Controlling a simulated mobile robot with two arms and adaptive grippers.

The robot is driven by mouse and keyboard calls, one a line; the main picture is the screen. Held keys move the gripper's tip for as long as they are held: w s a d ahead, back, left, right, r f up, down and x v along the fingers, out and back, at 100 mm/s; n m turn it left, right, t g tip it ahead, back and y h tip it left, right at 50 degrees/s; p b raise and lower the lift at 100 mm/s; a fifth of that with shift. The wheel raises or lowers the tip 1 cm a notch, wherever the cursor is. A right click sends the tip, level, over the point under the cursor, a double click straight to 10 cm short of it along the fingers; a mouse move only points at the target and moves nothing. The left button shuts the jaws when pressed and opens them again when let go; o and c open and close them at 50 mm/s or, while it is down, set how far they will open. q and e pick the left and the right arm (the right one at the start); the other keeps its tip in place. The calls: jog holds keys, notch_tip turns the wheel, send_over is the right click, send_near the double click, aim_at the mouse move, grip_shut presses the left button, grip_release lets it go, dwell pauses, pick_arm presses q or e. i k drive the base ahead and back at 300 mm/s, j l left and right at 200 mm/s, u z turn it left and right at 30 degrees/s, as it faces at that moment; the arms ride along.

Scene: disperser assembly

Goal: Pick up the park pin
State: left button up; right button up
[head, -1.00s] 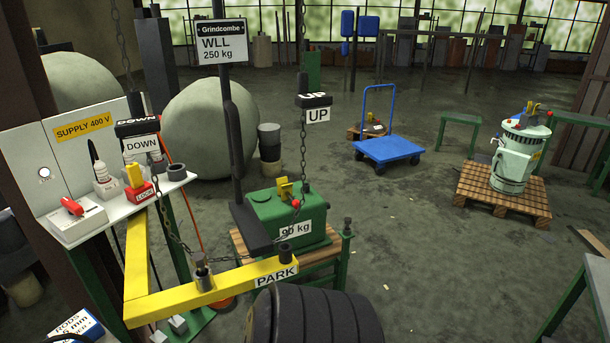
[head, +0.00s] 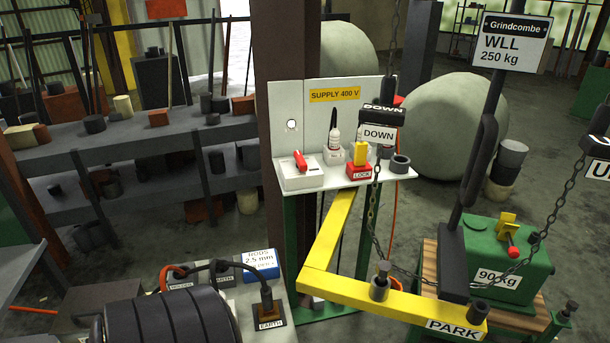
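A yellow beam (head: 400,303) reaches to the right, with a PARK label (head: 456,329) near its end. A small grey pin with a narrower top (head: 380,281) stands upright in the beam near its left part; I take it to be the park pin. A chain hangs close to it, but I cannot tell whether they are joined. A short dark cylinder (head: 478,311) stands on the beam above the label. Neither of my grippers shows in the head view.
A shelf (head: 400,172) with bottles, a red LOCK block (head: 359,174) and a white box (head: 299,175) is behind the beam. A dark hanging bar (head: 453,262) and a green 90 kg block (head: 490,255) are at right. A rods box (head: 261,265) and EARTH-labelled post (head: 268,305) are lower left.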

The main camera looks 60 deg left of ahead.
aim_at(384, 269)
jog(key=u, duration=0.95)
jog(key=k+j+z, duration=0.1)
jog(key=j, duration=0.45)
jog(key=k+l, duration=0.1)
jog(key=l, duration=0.15)
jog(key=k+l, duration=0.1)
jog(key=l, duration=0.15)
jog(key=z, duration=0.05)
